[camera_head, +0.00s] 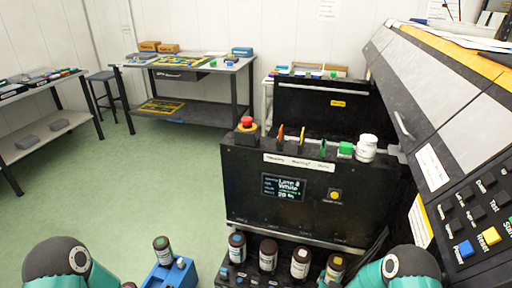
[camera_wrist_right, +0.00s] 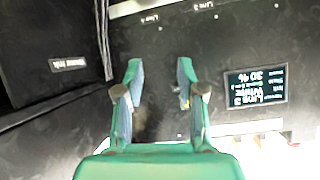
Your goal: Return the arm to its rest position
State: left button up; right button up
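My right arm (camera_head: 400,266) comes in at the lower right of the head view; its fingers cannot be made out there. In the right wrist view my right gripper (camera_wrist_right: 159,75) is open, its two green fingers apart with nothing held between them. It faces the black front of the ink machine (camera_wrist_right: 225,40). My left arm (camera_head: 65,264) shows at the lower left of the head view, and its gripper is out of view. Several dark ink bottles (camera_head: 300,263) stand in a row at the machine's foot. Another bottle (camera_head: 162,250) stands at a blue holder (camera_head: 182,275).
The black ink machine (camera_head: 240,190) has a lit screen (camera_head: 284,187), a red knob (camera_head: 246,122) and a white bottle (camera_head: 367,148) on top. A large grey printer with a button panel (camera_head: 470,215) fills the right side. Green floor (camera_head: 130,185) is clear at left.

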pick_arm(q)
notch_tip(320, 180, up, 5)
jog(key=p, duration=0.2)
jog(key=shift+f+p, duration=0.1)
jog(key=shift+p, duration=0.2)
pick_arm(e)
jog(key=s+a+n+g+y, duration=0.2)
jog(key=s+a+g+y, duration=0.2)
jog(key=s, duration=0.9)
jog(key=s+a+r+n+g+y, duration=0.1)
jog(key=s+a+g+y, duration=0.3)
jog(key=s, duration=1)
jog(key=a+n+g, duration=0.1)
jog(key=a+g, duration=0.1)
jog(key=a, duration=0.1)
jog(key=shift+s+a+g, duration=0.15)
jog(key=shift+a+g, duration=0.1)
jog(key=shift+g, duration=0.15)
